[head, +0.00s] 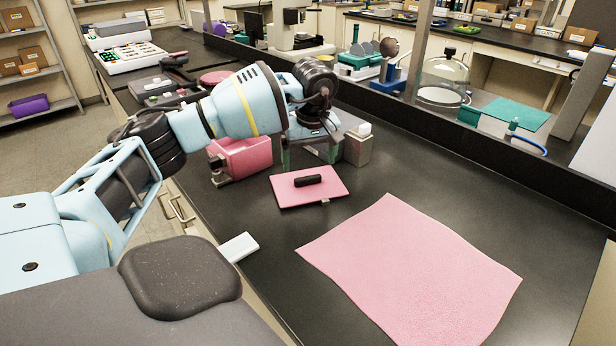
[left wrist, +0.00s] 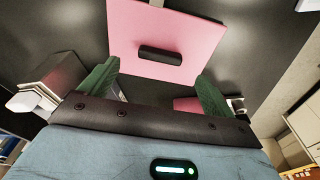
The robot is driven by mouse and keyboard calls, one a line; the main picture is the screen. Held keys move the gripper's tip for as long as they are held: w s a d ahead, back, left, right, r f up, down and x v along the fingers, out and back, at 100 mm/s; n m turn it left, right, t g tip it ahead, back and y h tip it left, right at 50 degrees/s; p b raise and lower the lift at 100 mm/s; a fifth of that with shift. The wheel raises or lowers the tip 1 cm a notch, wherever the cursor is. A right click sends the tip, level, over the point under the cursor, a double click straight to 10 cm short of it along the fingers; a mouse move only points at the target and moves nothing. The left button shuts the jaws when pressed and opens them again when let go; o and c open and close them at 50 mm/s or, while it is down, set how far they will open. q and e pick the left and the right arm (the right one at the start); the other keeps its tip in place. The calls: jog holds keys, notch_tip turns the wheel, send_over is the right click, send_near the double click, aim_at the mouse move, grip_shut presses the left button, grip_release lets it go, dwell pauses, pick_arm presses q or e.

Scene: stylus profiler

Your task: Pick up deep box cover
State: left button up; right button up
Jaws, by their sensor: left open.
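The deep box cover (head: 283,190) is a flat pink plate with a black bar handle (head: 308,180). It lies on the dark bench top, handle up. In the left wrist view the cover (left wrist: 125,35) and its handle (left wrist: 160,54) show beyond the fingertips. My left gripper (head: 311,152) is behind the cover in the head view, above the bench. Its green fingers (left wrist: 157,82) are apart with nothing between them, and they do not touch the handle. The head view partly hides the fingers. My right gripper is not in view.
An open pink box (head: 248,158) stands left of my left gripper. A grey block with a white top (head: 357,150) stands close on its right. A large pink mat (head: 410,270) lies at the front right. Dark bench is free between cover and mat.

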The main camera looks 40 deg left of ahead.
aim_at(308, 177)
pick_arm(q)
jog(key=shift+w+a+f, duration=0.1)
jog(key=shift+a+f, duration=0.1)
jog(key=shift+f, duration=1.1)
jog(key=shift+w+a+f, duration=0.1)
jog(key=shift+a+f, duration=0.05)
jog(key=shift+f, duration=1.15)
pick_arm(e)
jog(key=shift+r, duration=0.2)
pick_arm(q)
jog(key=c, duration=1.1)
jog(key=shift+r, duration=0.1)
